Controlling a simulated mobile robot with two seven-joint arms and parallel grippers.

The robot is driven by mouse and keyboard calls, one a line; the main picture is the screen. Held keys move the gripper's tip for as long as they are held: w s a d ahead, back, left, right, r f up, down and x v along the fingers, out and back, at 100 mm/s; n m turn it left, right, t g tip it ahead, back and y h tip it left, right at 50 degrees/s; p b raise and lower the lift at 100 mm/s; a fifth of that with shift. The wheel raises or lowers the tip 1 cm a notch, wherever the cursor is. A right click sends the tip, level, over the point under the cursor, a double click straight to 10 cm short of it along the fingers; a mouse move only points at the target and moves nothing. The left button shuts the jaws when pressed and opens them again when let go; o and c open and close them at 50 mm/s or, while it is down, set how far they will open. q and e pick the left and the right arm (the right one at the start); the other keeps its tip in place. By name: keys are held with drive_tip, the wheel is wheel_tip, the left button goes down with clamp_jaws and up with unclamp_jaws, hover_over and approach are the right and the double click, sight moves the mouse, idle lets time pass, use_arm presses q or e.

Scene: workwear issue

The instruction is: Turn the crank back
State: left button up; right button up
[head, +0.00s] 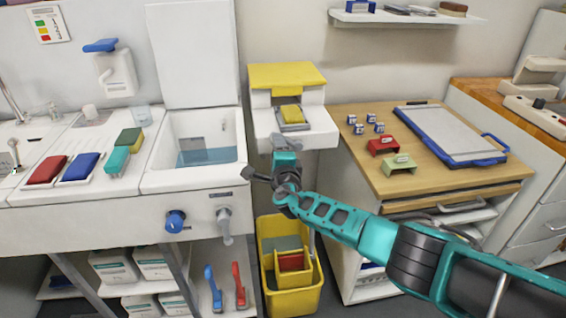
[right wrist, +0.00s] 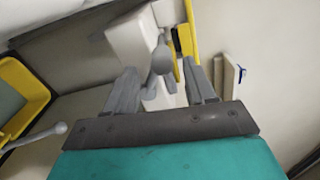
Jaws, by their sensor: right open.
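The white machine with a yellow top (head: 288,77) stands between the sink unit and the wooden-topped cabinet. My right gripper (head: 280,139) is at its lower front. In the right wrist view, a grey crank with a ball end (right wrist: 162,60) shows beside the machine's white body (right wrist: 130,40). It lies between the two spread fingers of my right gripper (right wrist: 163,88), with gaps on both sides; the gripper is open and not closed on it. In the head view, I cannot make out the crank behind the gripper. My left gripper is not in view.
A yellow bucket (head: 272,297) stands on the floor below the machine. The sink unit with a blue knob (head: 175,221) and grey lever (head: 224,225) is at left. A wooden-topped cabinet (head: 440,187) with red and green holders is at right, close to my right arm.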

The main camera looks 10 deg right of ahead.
drive_tip(key=s, duration=0.9)
drive_tip(key=shift+d+r+p, duration=0.15)
drive_tip(key=shift+d+p, duration=0.05)
drive_tip(key=shift+p, duration=0.15)
drive_tip(key=s+a+f+m+g+y, duration=0.1)
drive_tip(key=s+f+m+g, duration=0.2)
drive_tip(key=s+f+m, duration=0.7)
drive_tip(key=s+f+m+g+y, duration=0.1)
drive_tip(key=s+f+m+g, duration=0.4)
drive_tip(key=m, duration=0.9)
drive_tip(key=s+d+m, duration=0.5)
drive_tip(key=s+m, duration=0.3)
drive_tip(key=m, duration=0.5)
drive_tip(key=s+d+f+m+t, duration=0.1)
drive_tip(key=s+d+m, duration=0.5)
drive_tip(key=m, duration=0.7)
drive_tip(key=s, duration=0.2)
drive_tip(key=shift+s+m+h, duration=0.3)
drive_tip(key=shift+s, duration=0.1)
